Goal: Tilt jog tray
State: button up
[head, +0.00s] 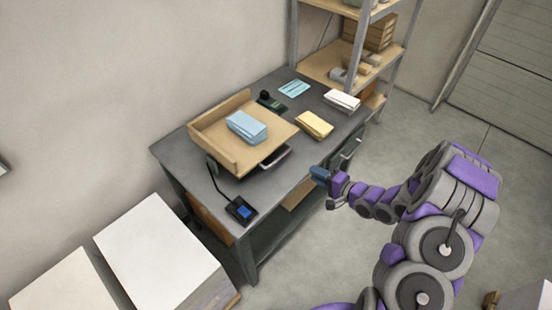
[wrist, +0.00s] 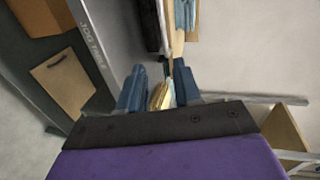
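The jog tray (head: 206,150) is a shallow wooden tray with raised walls on two sides, lying on the dark bench. A light blue paper stack (head: 246,127) rests in it. A metal handle (head: 275,157) shows at its front right edge. My gripper (head: 318,173) is in front of the bench's front edge, right of the tray and apart from it. In the wrist view my gripper (wrist: 159,80) has two blue fingers spread apart. A yellow stack (wrist: 158,97) shows in the gap beyond them; I see no contact.
The bench (head: 185,152) also holds a yellow stack (head: 314,124), a white stack (head: 342,99), a light blue pad (head: 294,88) and a small control box (head: 241,210) on a cable. White-topped stacks (head: 160,250) stand left. A shelf rack (head: 350,60) stands behind.

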aim_at(279, 157)
jog(key=b+x, duration=0.1)
jog(key=x, duration=0.4)
jog(key=b+x, duration=0.1)
jog(key=x, duration=0.5)
jog(key=b+x, duration=0.1)
jog(key=x, duration=0.5)
jog(key=shift+s+a+r+b, duration=0.2)
jog(key=shift+a+b, duration=0.2)
jog(key=shift+a, duration=0.1)
jog(key=shift+c, duration=0.4)
grip_shut()
